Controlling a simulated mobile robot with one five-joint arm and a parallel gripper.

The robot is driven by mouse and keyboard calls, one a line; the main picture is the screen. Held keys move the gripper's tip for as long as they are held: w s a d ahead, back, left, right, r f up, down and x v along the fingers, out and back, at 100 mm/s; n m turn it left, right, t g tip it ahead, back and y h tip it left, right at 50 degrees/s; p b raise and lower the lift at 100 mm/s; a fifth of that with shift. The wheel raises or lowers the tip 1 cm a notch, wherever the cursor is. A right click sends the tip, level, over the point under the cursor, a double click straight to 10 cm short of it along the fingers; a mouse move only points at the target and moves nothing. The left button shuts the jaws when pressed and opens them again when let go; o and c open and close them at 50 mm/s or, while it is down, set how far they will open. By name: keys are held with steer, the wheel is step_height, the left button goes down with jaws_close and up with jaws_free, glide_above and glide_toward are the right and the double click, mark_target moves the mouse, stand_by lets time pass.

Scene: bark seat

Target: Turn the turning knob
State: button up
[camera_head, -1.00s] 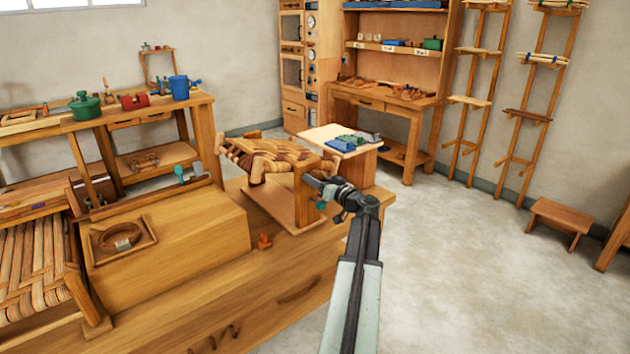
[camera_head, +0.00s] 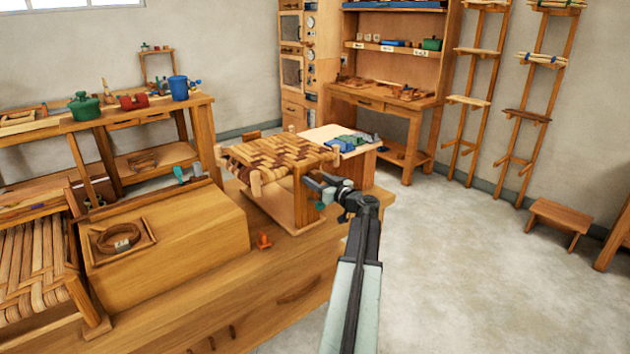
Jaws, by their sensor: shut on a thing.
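A woven bark seat (camera_head: 275,156) with a light and dark checked top sits in a wooden stand (camera_head: 306,202) on the workbench. Its top looks flat and level. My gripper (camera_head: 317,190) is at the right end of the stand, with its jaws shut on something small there. The gripper covers that spot, so I cannot make out the turning knob's shape or angle.
A wooden box (camera_head: 170,240) with a coil in a tray (camera_head: 122,238) stands left of the seat. A small orange piece (camera_head: 264,241) lies on the bench (camera_head: 240,290). Behind the seat is a table with blue items (camera_head: 346,144).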

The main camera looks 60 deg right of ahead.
steer(key=o, duration=1.4)
steer(key=shift+c, duration=0.2)
steer(key=v, duration=0.7)
steer(key=shift+s, duration=0.4)
steer(key=shift+a, duration=0.1)
